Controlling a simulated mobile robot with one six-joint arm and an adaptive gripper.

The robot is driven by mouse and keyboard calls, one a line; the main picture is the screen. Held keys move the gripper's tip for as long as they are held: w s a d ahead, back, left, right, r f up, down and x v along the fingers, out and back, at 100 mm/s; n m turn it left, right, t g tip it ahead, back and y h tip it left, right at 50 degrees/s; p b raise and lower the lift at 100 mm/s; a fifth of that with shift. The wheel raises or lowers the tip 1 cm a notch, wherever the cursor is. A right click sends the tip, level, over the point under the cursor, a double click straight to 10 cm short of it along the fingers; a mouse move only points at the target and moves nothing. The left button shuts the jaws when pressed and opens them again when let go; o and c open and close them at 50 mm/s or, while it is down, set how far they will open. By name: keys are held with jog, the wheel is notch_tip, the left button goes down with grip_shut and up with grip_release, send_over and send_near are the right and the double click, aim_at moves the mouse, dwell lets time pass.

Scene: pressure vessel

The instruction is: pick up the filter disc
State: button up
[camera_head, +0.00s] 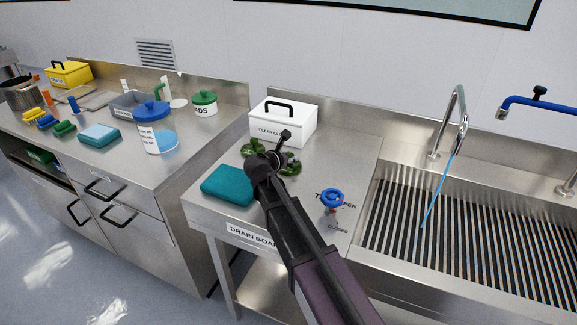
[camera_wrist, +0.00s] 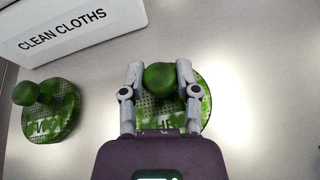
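Two green speckled discs with round knobs lie on the steel drain board. In the wrist view one disc (camera_wrist: 205,98) is under my gripper, and the other disc (camera_wrist: 62,122) is to its left, beside the cloth box. My gripper (camera_wrist: 160,72) has its fingers on both sides of the green knob (camera_wrist: 160,80) of the right-hand disc, with no clear gap, so it looks shut on that knob. This disc seems to be on or just above the board. In the head view my gripper (camera_head: 265,168) partly hides the discs (camera_head: 289,163).
A white clean-cloths box (camera_head: 283,125) stands behind the discs. A teal cloth (camera_head: 228,185) lies at the front left. A blue valve handle (camera_head: 333,198) is to the right, before the slatted sink (camera_head: 460,240). A counter with several items is at the left.

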aim_at(290, 155)
grip_shut()
jog(key=shift+r, duration=0.2)
notch_tip(290, 155, up, 10)
jog(key=p, duration=1)
jog(key=shift+f, duration=0.2)
dwell(0.8)
